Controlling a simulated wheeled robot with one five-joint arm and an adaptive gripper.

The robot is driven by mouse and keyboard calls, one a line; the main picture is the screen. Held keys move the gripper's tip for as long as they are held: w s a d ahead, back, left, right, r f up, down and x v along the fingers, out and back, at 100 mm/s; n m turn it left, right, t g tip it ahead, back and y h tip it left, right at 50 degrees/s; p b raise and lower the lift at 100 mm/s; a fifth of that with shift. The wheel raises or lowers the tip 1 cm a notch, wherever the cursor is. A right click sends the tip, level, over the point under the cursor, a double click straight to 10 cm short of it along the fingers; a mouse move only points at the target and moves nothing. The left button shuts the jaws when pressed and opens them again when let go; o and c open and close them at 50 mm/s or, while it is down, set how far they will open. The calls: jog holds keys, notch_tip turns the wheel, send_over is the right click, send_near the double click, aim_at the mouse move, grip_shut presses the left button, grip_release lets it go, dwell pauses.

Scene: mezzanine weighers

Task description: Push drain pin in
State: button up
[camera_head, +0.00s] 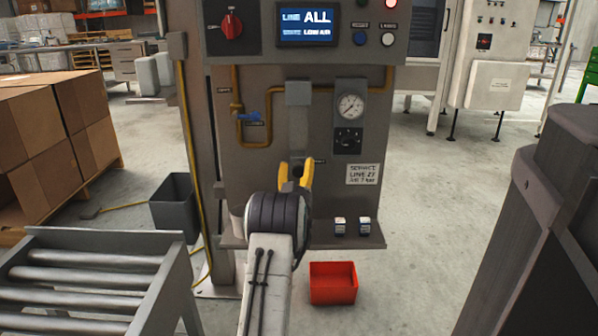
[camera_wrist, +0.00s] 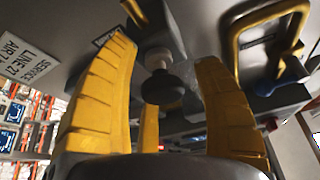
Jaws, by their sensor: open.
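My gripper (camera_head: 296,168) is open, with its yellow fingers raised under a grey filter unit (camera_head: 298,94) on the panel. In the wrist view the fingers (camera_wrist: 164,52) stand apart on both sides of a small pale stem with a dark round end (camera_wrist: 168,87). This looks like the drain pin, pointing down from the unit above. No finger visibly touches it. In the head view the pin's end is hidden or too small to make out behind the fingers.
A yellow pipe (camera_head: 238,78) with a blue valve handle (camera_head: 249,117) is left of the unit, a gauge (camera_head: 350,106) right. A ledge (camera_head: 345,243) juts out below, with a red bin (camera_head: 333,283) on the floor. A roller conveyor (camera_head: 85,262) stands at left.

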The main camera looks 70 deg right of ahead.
jog(key=v, duration=1.2)
dwell(0.9)
